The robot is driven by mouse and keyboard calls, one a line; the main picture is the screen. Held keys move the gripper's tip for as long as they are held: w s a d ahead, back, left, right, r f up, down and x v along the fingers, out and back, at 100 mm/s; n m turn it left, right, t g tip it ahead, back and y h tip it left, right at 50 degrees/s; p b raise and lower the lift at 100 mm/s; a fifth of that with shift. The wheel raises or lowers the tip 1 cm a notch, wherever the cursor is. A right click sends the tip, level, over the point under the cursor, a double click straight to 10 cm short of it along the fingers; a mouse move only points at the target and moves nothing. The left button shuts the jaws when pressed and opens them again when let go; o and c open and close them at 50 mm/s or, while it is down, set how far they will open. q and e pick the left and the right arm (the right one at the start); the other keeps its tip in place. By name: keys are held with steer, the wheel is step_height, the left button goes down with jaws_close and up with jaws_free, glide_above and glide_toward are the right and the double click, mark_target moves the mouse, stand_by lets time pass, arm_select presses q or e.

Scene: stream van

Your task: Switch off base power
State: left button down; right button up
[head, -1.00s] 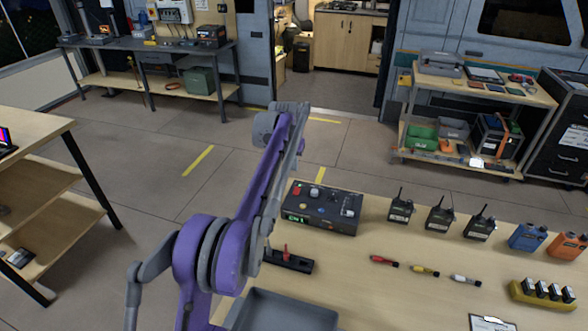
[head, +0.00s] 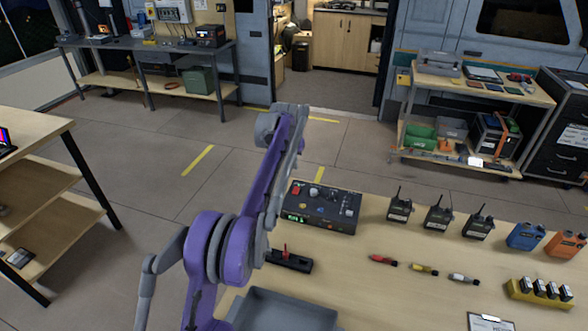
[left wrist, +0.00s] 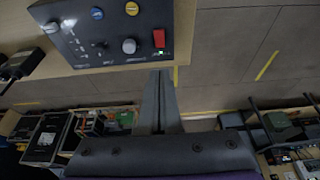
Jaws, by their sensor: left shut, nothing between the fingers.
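A dark base unit (head: 323,207) with knobs, buttons and a lit green display (head: 295,218) sits on the near wooden table. Its red rocker switch (head: 297,190) is at its far left corner. The left wrist view shows the base unit (left wrist: 108,58) at the top, with the red switch (left wrist: 159,38) and a small light beside it. My left gripper (left wrist: 160,75) is shut and empty, its tips by the unit's edge close to the switch; contact cannot be told. In the head view my left arm hides most of the fingers. My right gripper is out of view.
A black block with a red lever (head: 288,261) and a grey tray (head: 285,308) lie near my arm.

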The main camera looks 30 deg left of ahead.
mark_target(296, 192)
arm_select(q)
steer(key=x, duration=1.1)
steer(key=shift+s+f, duration=0.15)
steer(key=shift+s, duration=0.15)
steer(key=shift+f, duration=0.5)
steer(key=shift+w+f, duration=0.15)
steer(key=shift+f, duration=0.1)
steer(key=shift+s+d+f+b, duration=0.2)
steer(key=shift+s+b, duration=0.1)
steer(key=shift+s, duration=0.1)
steer(key=shift+s+d+r, duration=0.1)
steer(key=shift+s, duration=0.4)
